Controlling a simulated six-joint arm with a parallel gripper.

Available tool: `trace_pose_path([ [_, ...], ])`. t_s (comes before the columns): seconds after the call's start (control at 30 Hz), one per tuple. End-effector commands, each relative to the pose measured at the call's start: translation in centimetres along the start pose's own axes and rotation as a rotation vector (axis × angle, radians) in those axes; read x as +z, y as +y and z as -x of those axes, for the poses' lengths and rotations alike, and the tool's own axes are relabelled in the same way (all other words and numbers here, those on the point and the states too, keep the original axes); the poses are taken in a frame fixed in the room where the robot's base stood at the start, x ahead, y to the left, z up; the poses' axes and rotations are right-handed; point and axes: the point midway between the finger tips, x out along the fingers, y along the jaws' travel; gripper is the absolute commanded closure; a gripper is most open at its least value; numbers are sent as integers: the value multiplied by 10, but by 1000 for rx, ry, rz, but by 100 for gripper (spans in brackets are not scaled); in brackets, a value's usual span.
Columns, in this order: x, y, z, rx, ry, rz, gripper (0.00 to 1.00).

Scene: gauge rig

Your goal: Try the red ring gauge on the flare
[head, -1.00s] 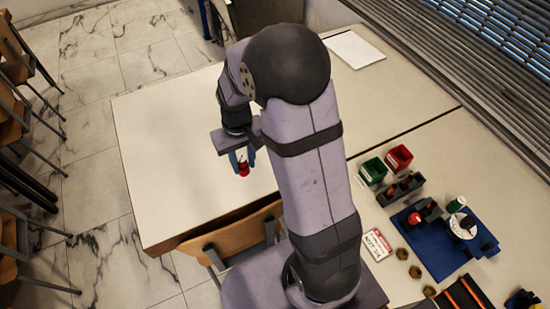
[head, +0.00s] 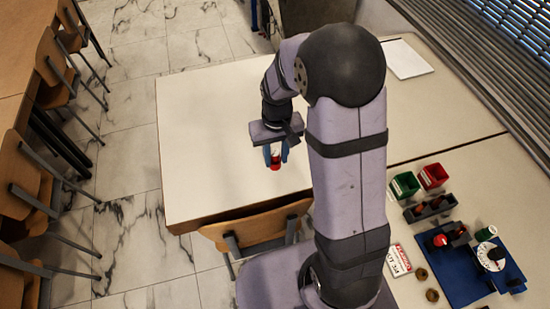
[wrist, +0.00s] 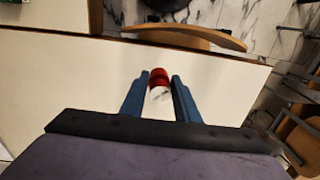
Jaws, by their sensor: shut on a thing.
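My gripper (head: 276,161) is closed on a small red piece (head: 276,165) with a pale lower part, held above the bare left tabletop. In the wrist view, the red piece (wrist: 158,77) sits between the two blue fingers near their tips; it seems to be the red ring gauge, but its hole does not show. Far to the right of my gripper, a blue board (head: 467,279) carries a dark fixture with another red piece (head: 440,240) and a round white part (head: 491,257). I cannot tell which part is the flare.
Green (head: 404,185) and red (head: 433,175) bins stand behind a dark rack (head: 430,208). A red-and-white card (head: 398,261) and brown rings (head: 421,274) lie left of the board. A wooden chair (head: 258,228) stands at the table's front edge. The left tabletop (head: 215,130) is clear.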

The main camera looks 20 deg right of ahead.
Motion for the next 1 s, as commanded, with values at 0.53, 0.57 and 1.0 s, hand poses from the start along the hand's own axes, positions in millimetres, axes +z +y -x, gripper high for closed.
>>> trace_pose_path([
  [0.53,0,0,24,0,1,0,100],
  [0.57,0,0,25,0,1,0,100],
  [1.0,0,0,45,0,1,0,100],
])
